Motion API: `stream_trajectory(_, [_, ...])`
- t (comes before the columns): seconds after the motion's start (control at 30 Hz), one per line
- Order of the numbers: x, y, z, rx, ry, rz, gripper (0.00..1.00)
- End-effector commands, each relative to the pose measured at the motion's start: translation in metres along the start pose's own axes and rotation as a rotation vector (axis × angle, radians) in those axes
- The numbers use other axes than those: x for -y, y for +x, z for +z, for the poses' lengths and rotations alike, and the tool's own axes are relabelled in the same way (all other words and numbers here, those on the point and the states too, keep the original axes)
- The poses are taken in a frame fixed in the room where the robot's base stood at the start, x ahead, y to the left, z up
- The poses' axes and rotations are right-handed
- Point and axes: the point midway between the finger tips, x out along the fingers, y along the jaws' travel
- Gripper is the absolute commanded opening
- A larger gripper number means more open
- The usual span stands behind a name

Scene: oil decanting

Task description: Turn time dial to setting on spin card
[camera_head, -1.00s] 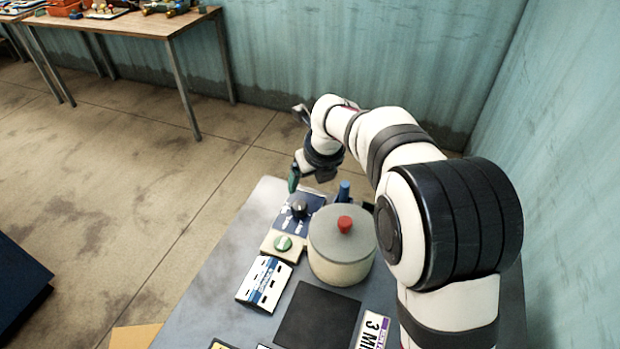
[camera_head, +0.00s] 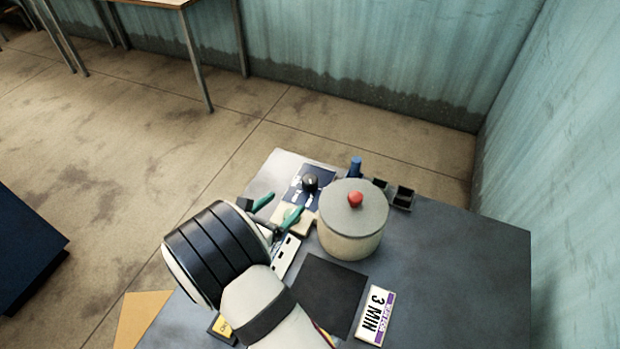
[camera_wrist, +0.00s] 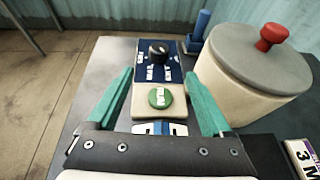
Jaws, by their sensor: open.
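The time dial (camera_head: 310,182) is a black knob on a dark blue panel (camera_head: 322,174) with white lettering, near the table's far left corner. It also shows in the wrist view (camera_wrist: 158,50), beyond my fingertips. The spin card (camera_head: 375,312) is white with a purple edge and reads "3 MIN"; it lies at the table's front. My gripper (camera_head: 276,212) is open and empty, its two green fingers spread. In the wrist view the fingers (camera_wrist: 163,90) sit on either side of a cream plate with a round green button (camera_wrist: 160,97), nearer than the dial.
A cream pot (camera_head: 350,235) with a grey lid and red knob stands close right of the panel. A blue peg (camera_head: 355,166) and small black holders (camera_head: 403,198) are behind it. A black square mat (camera_head: 328,292) lies in front. The table's right side is clear.

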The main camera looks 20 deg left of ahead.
Motion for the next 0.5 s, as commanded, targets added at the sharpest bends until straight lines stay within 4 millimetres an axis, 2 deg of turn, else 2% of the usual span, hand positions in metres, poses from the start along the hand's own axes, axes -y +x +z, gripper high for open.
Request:
stream_trajectory(0.3, [0.000,0.090,0.001,-0.001,0.005,-0.001,0.84])
stream_trajectory(0.5, [-0.001,0.132,0.001,0.000,0.005,0.002,0.84])
